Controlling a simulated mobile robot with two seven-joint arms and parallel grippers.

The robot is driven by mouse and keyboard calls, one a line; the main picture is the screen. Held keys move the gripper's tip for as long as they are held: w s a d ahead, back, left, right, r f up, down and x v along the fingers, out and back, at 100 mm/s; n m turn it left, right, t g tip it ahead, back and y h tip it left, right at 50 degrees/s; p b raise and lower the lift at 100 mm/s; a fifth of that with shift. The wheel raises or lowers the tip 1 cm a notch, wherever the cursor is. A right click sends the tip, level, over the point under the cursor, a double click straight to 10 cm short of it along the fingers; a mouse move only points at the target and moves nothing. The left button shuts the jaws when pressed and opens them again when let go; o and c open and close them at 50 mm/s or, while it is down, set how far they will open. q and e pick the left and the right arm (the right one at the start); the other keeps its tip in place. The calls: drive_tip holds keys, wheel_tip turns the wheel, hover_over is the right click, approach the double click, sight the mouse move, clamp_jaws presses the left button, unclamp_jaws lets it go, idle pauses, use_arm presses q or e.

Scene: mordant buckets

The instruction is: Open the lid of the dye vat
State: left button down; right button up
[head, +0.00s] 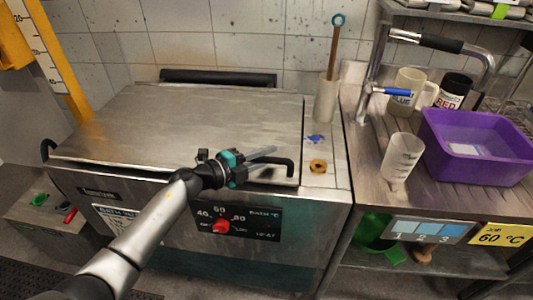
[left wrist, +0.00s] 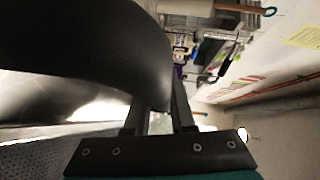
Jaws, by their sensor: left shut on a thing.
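The dye vat is a steel box with a dark front panel (head: 240,221) carrying a red knob. Its broad steel lid (head: 190,120) lies about flat across the top; I cannot tell if its front edge is slightly raised. A black bar handle (head: 291,168) is at the lid's front right. My left gripper (head: 262,158) is at this handle, shut on it. In the left wrist view, the handle (left wrist: 110,45) is a large dark curve at upper left, against the fingers (left wrist: 168,110). The fingers partly hide the handle in the head view. My right gripper is not in view.
A beaker (head: 401,158), mugs and a purple tub (head: 475,145) stand on the bench at right. A brown stick stands in a holder (head: 326,100) behind the vat's right side. A brass ring (head: 318,166) lies right of the handle. A yellow gauge (head: 52,55) stands at left.

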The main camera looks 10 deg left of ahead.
use_arm(q)
drive_tip(key=w+r+n+g+y+p, duration=0.1)
drive_tip(key=w+r+g+p, duration=0.1)
drive_tip(key=w+r+p, duration=0.3)
drive_tip(key=w+r+n+g+y+p, duration=0.1)
drive_tip(key=w+r+p, duration=0.4)
drive_tip(key=r+p, duration=0.8)
drive_tip(key=shift+r+n+g, duration=0.7)
drive_tip(key=shift+r, duration=1.55)
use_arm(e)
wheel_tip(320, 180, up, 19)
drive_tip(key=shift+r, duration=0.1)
